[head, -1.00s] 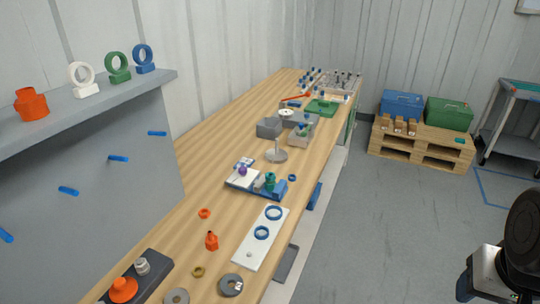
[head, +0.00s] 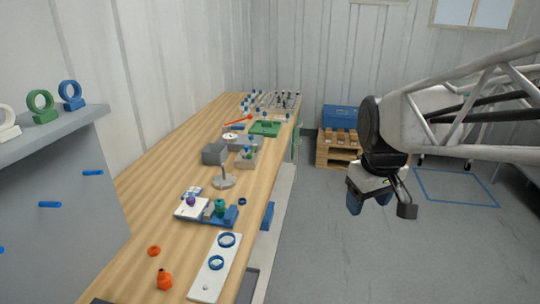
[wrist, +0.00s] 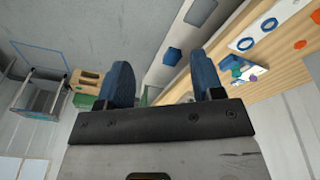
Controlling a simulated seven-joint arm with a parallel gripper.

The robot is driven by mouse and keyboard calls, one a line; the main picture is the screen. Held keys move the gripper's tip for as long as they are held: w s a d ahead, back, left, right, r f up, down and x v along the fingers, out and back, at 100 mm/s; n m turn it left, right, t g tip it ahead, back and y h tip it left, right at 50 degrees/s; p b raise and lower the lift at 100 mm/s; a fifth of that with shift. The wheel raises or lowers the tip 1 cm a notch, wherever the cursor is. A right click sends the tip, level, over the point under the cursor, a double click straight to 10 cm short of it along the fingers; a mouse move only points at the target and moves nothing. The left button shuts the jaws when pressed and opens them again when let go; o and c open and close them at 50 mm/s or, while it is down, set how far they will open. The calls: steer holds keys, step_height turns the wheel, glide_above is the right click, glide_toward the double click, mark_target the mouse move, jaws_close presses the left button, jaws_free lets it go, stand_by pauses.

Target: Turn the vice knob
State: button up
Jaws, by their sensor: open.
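A blue fixture (head: 231,216) with a dark green upright part (head: 220,205) lies on the bench beside a white plate (head: 186,210) with a purple round knob (head: 191,201). I cannot tell for sure which part is the vice knob. A blue block (head: 267,215) sits on the bench's front side; it also shows in the wrist view (wrist: 172,56). The blue fixture shows small in the wrist view (wrist: 250,78). My gripper (head: 380,204) is open and empty, in the air right of the bench, apart from everything. In the wrist view its two blue fingers (wrist: 163,70) are spread.
The wooden bench (head: 145,220) carries a white strip (head: 206,280) with blue rings, orange pieces (head: 165,280), a round-based stand (head: 224,182) and grey boxes. A grey shelf (head: 45,140) stands at left. A pallet (head: 335,153) is behind.

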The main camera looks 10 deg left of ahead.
steer(key=w+a+n, duration=0.5)
steer(key=w+a, duration=0.5)
steer(key=a, duration=0.1)
steer(key=n+g, duration=0.2)
steer(key=n, duration=1)
glide_above(190, 198)
step_height(190, 198, down, 17)
steer(key=shift+r, duration=0.2)
steer(key=shift+f, duration=0.2)
steer(key=shift+f, duration=3.75)
steer(key=shift+c, duration=0.2)
